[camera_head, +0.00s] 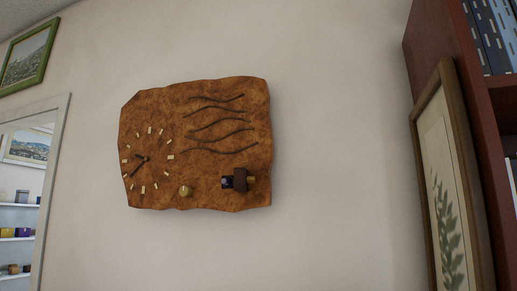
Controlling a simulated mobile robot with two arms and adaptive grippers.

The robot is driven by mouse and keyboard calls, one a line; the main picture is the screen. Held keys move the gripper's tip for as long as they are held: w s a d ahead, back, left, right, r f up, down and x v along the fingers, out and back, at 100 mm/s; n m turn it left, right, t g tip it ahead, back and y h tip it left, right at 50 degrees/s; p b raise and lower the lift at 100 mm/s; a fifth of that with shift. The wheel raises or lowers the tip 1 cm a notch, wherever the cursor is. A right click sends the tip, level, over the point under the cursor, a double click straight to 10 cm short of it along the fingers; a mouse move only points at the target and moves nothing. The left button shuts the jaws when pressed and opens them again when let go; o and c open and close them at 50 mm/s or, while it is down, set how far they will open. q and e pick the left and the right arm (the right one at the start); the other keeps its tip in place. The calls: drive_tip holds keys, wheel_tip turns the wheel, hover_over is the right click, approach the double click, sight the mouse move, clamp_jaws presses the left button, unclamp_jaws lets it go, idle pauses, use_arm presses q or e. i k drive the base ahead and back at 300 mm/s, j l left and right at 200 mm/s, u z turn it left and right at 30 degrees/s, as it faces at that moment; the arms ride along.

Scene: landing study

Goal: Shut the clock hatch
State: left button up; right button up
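The clock (203,125) is a rough brown wooden slab hanging on the wall, left of the middle of the view. Its left part has pale hour marks and two dark hands. A small dark brown hatch (240,180) stands out from the lower right of the slab and seems swung open. A dark blue opening or object (227,183) shows at its left, and a small brass piece (251,180) at its right. A round brass knob (185,190) sits left of the hatch. Neither of my grippers is in view.
A red-brown bookcase (450,50) with books stands at the right. A framed leaf picture (447,190) leans in front of it. A mirror or doorway frame (57,190) and a green-framed picture (28,60) are at the left. The wall around the clock is bare.

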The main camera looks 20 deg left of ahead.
sight(241, 179)
drive_tip(key=i+l+u, duration=0.2)
drive_tip(key=u, duration=0.2)
drive_tip(key=i+l+u, duration=0.2)
drive_tip(key=u, duration=0.25)
